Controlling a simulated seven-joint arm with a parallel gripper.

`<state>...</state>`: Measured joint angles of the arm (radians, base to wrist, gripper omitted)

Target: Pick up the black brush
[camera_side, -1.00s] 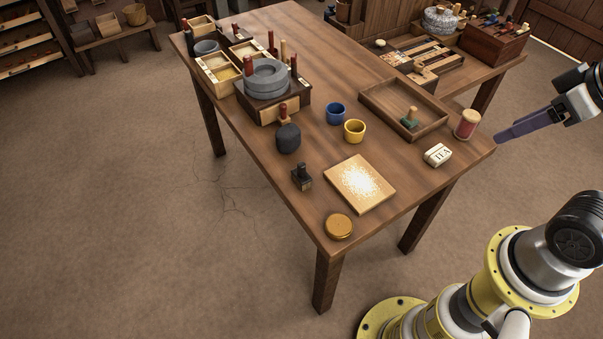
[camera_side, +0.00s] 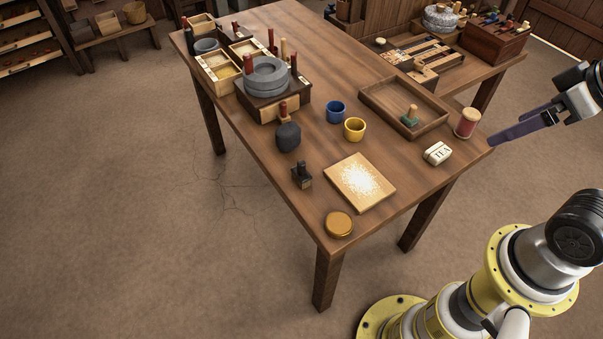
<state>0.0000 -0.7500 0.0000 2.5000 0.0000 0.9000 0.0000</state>
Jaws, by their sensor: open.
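The black brush (camera_side: 302,176) appears to be the small black block with an upright black knob. It stands on the table (camera_side: 316,213), left of a board dusted with pale meal. My gripper (camera_side: 491,143) is at the right edge of the table, with long dark purple fingers pointing left. It is open and empty, well apart from the brush.
The meal board (camera_side: 360,183), a round amber lid (camera_side: 339,225) and a dark grey lump (camera_side: 288,138) surround the brush. Blue (camera_side: 335,112) and yellow (camera_side: 354,129) cups, a tea box (camera_side: 438,153), a red spool (camera_side: 467,123) and a wooden tray (camera_side: 377,84) stand between.

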